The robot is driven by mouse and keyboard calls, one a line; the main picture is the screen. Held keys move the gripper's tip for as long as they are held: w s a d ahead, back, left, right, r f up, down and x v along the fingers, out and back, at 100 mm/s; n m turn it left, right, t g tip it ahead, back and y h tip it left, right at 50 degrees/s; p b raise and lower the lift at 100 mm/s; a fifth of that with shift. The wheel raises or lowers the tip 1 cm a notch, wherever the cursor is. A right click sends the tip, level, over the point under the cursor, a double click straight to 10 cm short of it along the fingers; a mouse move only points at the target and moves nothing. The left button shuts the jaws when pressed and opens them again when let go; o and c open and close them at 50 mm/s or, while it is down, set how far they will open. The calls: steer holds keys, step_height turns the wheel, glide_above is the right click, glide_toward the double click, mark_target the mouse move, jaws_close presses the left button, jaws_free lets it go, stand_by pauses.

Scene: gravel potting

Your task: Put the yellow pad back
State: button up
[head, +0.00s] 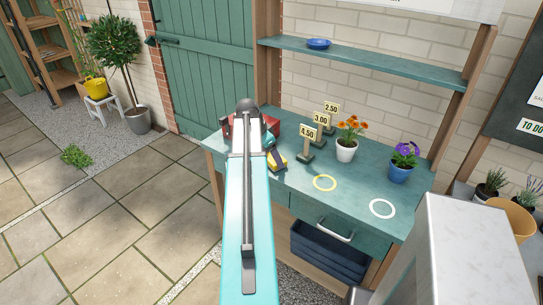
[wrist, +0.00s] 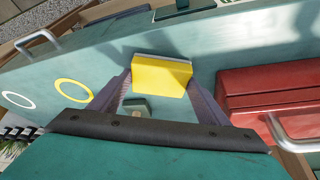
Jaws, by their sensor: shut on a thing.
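The yellow pad (wrist: 162,78) is a block with a thin pale edge, held between the two grey fingers of my gripper (wrist: 159,84) in the wrist view. The fingers press on its two ends. In the head view the yellow pad (head: 273,161) and my gripper (head: 277,155) show just right of my arm, over the left part of the green bench (head: 340,190). I cannot tell whether the pad touches the bench top. A yellow ring (head: 325,183) and a white ring (head: 382,208) lie flat on the bench, both empty.
A red toolbox (wrist: 275,100) stands close beside my gripper, partly hidden by my arm in the head view. Price signs (head: 308,136), an orange flower pot (head: 346,150) and a purple flower pot (head: 401,170) stand along the bench. The bench around the rings is clear.

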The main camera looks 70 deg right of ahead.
steer(key=shift+f, duration=0.2)
steer(key=o, duration=1)
steer(key=shift+b+v, duration=1.05)
steer(key=shift+v, duration=5.1)
